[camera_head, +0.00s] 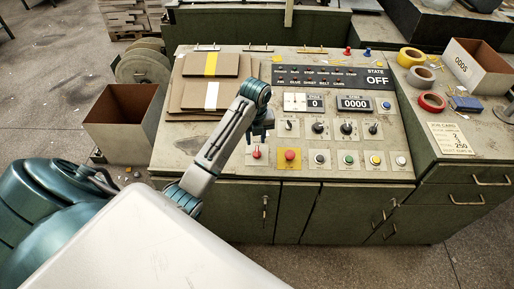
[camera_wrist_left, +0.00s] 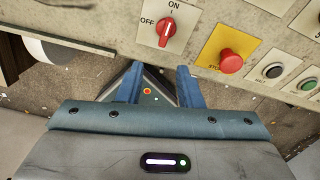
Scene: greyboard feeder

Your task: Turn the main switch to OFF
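The main switch is a red rotary knob (camera_wrist_left: 166,32) on a white plate marked ON at the top and OFF at the left. Its white line points up, toward ON. In the head view the red knob (camera_head: 256,153) sits at the panel's lower left. My left gripper (camera_head: 260,134) is close to the switch, just above it in the head view. In the left wrist view its two blue fingers (camera_wrist_left: 160,82) are spread apart with nothing between them, and the knob is beyond the fingertips, apart from them. My right gripper is not in view.
A red stop button (camera_head: 290,155) on a yellow plate is right beside the switch. Small push buttons continue to the right, with black selector knobs (camera_head: 318,127) above. The display (camera_head: 377,83) reads STATE OFF. Greyboard sheets (camera_head: 205,92) lie left, beside my arm.

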